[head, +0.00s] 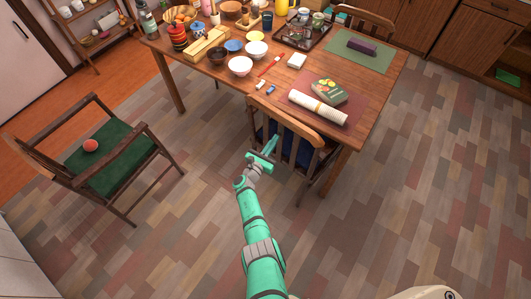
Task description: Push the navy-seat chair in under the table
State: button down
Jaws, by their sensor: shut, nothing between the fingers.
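The navy-seat chair (318,141) stands at the near right side of the wooden table (213,70). Its curved wooden back faces me, and its navy seat (304,154) shows in part between the back slats. The front of the seat is hidden by the back and the tabletop edge. My gripper (272,146) is shut and empty, at the left part of the chair's back, low and close to it. I cannot tell whether the fingers touch the chair.
A green-seat armchair (125,168) with an orange ball (90,146) on it stands at the left. Another chair (364,22) is at the table's far side. The floor around is clear.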

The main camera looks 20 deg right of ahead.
jog(key=v, duration=1.3)
jog(key=shift+f, duration=0.1)
jog(key=s+a+f+m+g+y, duration=0.1)
jog(key=s+a+f+m+y, duration=0.4)
jog(key=s, duration=0.5)
jog(key=s+a+f+m+g+y, duration=0.1)
jog(key=s+a+f+m+y, duration=0.2)
jog(key=s+a+f, duration=0.6)
jog(key=s+r+m+y, duration=0.2)
jog(key=s+r+m, duration=0.3)
jog(key=s, duration=0.5)
jog(key=s+r+m+t+y, duration=0.1)
jog(key=s+r+m, duration=0.3)
jog(key=r, duration=0.7)
jog(key=s+r+m+t+y, duration=0.1)
jog(key=s+r+m, duration=0.3)
jog(key=r, duration=0.7)
jog(key=s+r+m+t+y, duration=0.1)
jog(key=s+r+m+t, duration=0.2)
jog(key=r, duration=0.8)
jog(key=shift+s+a+r+m, duration=0.2)
jog(key=shift+s+m, duration=0.8)
jog(key=shift+m, duration=0.2)
